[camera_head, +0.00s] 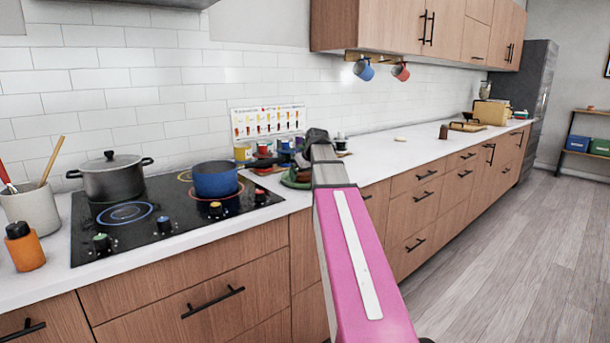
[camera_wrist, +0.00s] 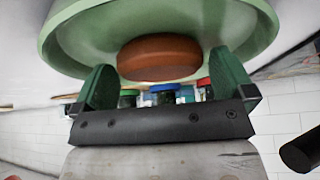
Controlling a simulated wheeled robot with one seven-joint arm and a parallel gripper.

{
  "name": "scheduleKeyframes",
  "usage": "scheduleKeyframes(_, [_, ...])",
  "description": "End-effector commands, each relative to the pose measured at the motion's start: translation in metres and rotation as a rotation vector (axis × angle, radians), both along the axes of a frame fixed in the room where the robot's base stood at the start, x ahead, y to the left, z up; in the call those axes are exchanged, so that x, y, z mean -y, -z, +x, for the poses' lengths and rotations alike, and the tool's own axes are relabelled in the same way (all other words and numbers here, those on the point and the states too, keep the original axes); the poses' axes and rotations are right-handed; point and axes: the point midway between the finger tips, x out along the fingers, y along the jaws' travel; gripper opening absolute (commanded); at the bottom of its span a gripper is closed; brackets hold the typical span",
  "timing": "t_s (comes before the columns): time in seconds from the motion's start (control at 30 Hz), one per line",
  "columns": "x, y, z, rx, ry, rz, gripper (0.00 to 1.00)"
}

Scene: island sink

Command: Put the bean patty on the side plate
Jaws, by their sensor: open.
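A round brown patty (camera_wrist: 160,58) lies in a green dish (camera_wrist: 262,22) in the wrist view, near the top of the picture. My gripper (camera_wrist: 164,66) is open, with one dark green finger to each side of the patty and the fingertips over the dish's near part. I cannot tell whether the fingers touch the dish. In the head view the green dish (camera_head: 295,182) is on the counter just right of the stove, partly hidden by my arm's end. The patty is not clear there. I cannot tell which dish is the side plate.
A blue pan (camera_head: 216,181) and a grey pot (camera_head: 112,180) stand on the black stove. Several small coloured jars (camera_head: 264,150) stand behind the dish by the tiled wall. A wooden block (camera_head: 491,111) stands farther right; the counter between is mostly clear.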

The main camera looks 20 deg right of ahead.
Motion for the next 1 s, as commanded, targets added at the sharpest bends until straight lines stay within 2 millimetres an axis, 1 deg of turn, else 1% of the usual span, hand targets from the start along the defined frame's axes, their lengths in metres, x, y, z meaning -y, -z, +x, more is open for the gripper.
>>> scheduleKeyframes(0.13, [0.001, -0.008, -0.003, 0.002, 0.0, 0.0, 1.0])
scheduleKeyframes(0.27, [0.002, -0.022, -0.012, 0.001, 0.0, -0.001, 1.0])
scheduleKeyframes(0.5, [0.006, -0.058, -0.032, 0.002, 0.0, 0.0, 1.0])
scheduleKeyframes(0.7, [0.009, -0.085, -0.047, 0.001, 0.0, -0.001, 1.0])
scheduleKeyframes(0.8, [0.011, -0.095, -0.053, 0.002, 0.0, 0.0, 1.0])
scheduleKeyframes(1.0, [0.012, -0.105, -0.058, 0.0, 0.0, 0.0, 1.0])
